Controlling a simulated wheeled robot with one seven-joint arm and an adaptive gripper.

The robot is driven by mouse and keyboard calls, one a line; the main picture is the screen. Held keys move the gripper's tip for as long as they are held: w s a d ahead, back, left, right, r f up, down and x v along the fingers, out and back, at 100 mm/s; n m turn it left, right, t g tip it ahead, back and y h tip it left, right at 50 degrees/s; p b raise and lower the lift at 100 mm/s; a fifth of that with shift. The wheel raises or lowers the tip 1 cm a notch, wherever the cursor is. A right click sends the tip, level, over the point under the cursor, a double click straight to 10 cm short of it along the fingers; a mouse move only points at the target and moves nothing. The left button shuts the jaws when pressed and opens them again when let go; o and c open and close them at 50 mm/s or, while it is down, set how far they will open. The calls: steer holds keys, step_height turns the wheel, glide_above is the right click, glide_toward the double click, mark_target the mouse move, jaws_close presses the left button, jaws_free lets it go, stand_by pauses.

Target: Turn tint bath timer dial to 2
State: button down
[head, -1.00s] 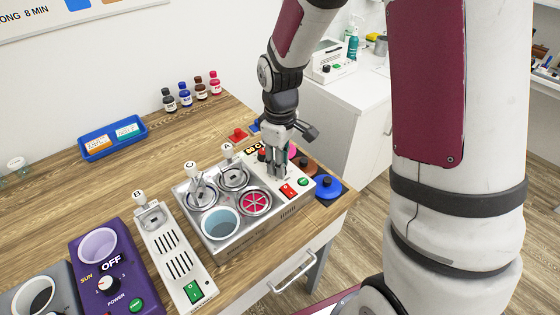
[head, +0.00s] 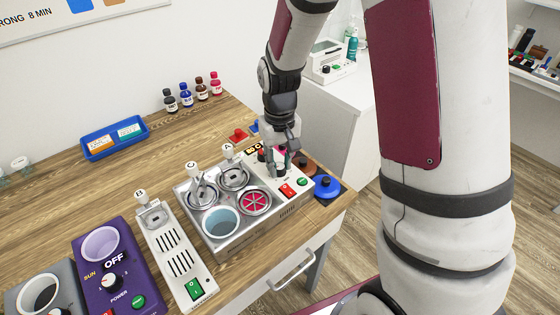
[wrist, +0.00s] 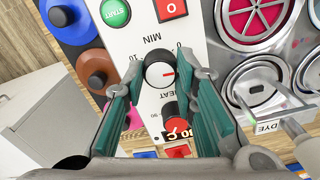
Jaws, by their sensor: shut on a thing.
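The tint bath (head: 229,247) is a metal box with a white control panel along its right side. In the wrist view, the timer dial (wrist: 160,70) is a black knob with a white face and a red pointer, beside the printed MIN. Its pointer points right in that view; a 0 and a 10 show nearby, other marks are covered. My gripper (wrist: 160,84) has its two teal-padded fingers on either side of this dial, shut on it.
A second dial (wrist: 176,112), by the HEAT print, sits between the fingers nearer the palm. The green START button (wrist: 116,12) and a red button (wrist: 171,8) are close by.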

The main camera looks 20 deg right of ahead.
mark_target(279, 166)
steer(key=shift+m, duration=0.9)
steer(key=c, duration=1.3)
jaws_free()
steer(key=shift+r, duration=0.1)
step_height(279, 166, up, 12)
